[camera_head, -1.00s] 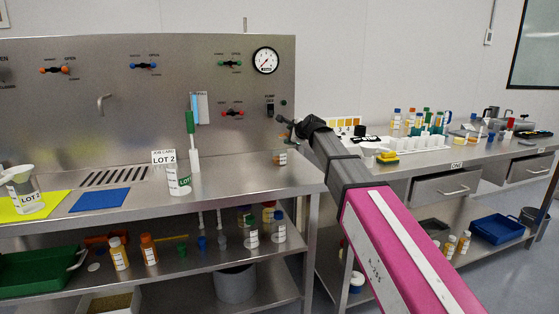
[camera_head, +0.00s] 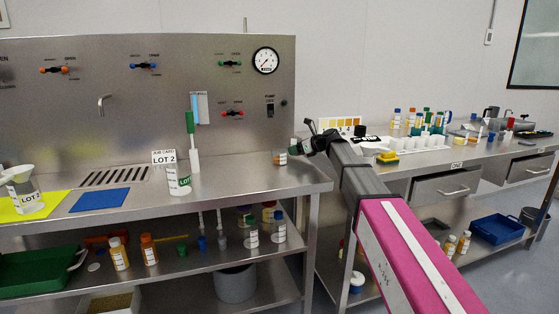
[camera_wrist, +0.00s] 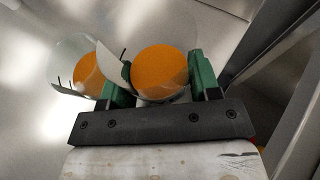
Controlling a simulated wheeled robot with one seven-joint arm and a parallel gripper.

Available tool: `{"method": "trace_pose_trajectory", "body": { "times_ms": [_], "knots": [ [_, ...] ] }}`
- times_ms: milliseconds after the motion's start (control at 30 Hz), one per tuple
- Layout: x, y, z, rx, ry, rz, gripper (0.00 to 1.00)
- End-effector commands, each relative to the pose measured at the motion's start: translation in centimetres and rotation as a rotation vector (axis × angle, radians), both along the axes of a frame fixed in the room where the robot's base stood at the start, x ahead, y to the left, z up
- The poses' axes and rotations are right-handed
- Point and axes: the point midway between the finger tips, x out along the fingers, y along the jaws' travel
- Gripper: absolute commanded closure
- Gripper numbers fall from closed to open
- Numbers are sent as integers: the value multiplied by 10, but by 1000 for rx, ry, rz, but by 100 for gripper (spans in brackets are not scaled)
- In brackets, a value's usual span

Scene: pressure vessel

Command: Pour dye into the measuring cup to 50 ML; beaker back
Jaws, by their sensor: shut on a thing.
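My gripper (camera_wrist: 157,85) is shut on a clear beaker (camera_wrist: 159,72) of orange dye. Its green fingers sit on both sides of the beaker. A second clear vessel, which looks like the measuring cup (camera_wrist: 88,70), stands close beside it at the left and also holds orange dye. In the head view, the measuring cup (camera_head: 280,158) stands near the right end of the steel bench, and my gripper (camera_head: 306,147) is just right of it. The held beaker is small and partly hidden there. I cannot read the dye level against the marks.
A LOT 2 card and white cup (camera_head: 178,180) stand mid-bench beside a green-handled brush (camera_head: 191,140). A blue mat (camera_head: 100,199) and a yellow mat (camera_head: 58,203) lie at the left. The bench between the white cup and the measuring cup is clear.

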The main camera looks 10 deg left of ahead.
Motion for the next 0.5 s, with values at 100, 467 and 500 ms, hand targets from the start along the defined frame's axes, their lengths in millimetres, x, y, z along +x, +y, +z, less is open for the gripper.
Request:
{"method": "trace_pose_trajectory", "body": {
  "times_ms": [100,467,500],
  "knots": [
    [0,0,1,-1,-2,0,67],
    [0,0,24,-3,-6,0,67],
    [0,0,27,-3,-4,1,67]
  ]
}}
